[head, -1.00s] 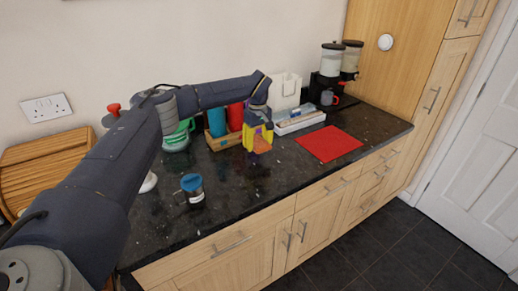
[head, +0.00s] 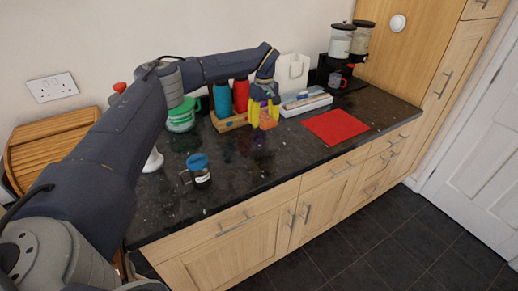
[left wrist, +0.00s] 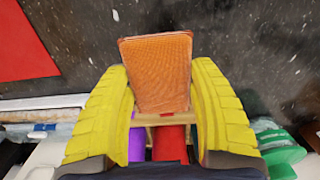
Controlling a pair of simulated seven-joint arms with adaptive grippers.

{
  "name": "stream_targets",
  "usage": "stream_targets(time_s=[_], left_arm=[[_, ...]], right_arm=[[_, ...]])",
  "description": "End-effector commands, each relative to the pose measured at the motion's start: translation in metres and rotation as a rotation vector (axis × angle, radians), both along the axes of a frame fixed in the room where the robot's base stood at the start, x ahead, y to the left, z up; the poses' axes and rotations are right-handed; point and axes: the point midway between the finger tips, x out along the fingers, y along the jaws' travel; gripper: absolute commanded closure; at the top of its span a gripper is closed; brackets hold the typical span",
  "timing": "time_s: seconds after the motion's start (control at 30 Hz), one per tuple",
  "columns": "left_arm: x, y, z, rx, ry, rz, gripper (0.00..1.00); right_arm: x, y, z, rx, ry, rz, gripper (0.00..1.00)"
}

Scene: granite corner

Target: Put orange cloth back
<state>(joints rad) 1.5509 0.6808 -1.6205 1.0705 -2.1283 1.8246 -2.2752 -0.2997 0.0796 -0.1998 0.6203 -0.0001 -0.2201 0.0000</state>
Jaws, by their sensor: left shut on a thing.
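My left gripper (head: 262,120) has yellow fingers and is shut on the orange cloth (head: 268,121), in front of the wooden holder. In the left wrist view the fingers of the left gripper (left wrist: 160,75) stand either side of the orange cloth (left wrist: 155,65), which looks like a flat, stiff, textured rectangle. Dark speckled worktop (left wrist: 250,40) shows beyond it. I cannot tell whether the cloth touches the worktop. My right gripper is not in view.
The wooden holder (head: 231,123) carries blue and red containers. A white tray (head: 306,107), a red mat (head: 336,127) and dispensers (head: 340,45) stand to the right. A blue-lidded jug (head: 199,172) stands front left. The worktop's front middle is clear.

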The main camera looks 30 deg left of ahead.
Motion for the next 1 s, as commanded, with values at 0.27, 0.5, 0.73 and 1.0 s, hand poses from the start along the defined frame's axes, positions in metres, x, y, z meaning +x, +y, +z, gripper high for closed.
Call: stream_targets(time_s=[0.27,0.5,0.73,1.0], left_arm=[[-0.007,0.035,0.045,0.000,-0.004,0.017,0.69],[-0.047,0.043,0.086,-0.001,-0.003,-0.061,0.69],[-0.101,0.036,0.112,0.000,-0.004,-0.174,0.69],[-0.157,0.019,0.120,0.001,-0.001,-0.301,0.69]], right_arm=[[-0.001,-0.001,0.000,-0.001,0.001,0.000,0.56],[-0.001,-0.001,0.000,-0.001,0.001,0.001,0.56],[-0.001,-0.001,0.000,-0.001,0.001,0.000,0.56],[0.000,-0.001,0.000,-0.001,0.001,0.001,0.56]])
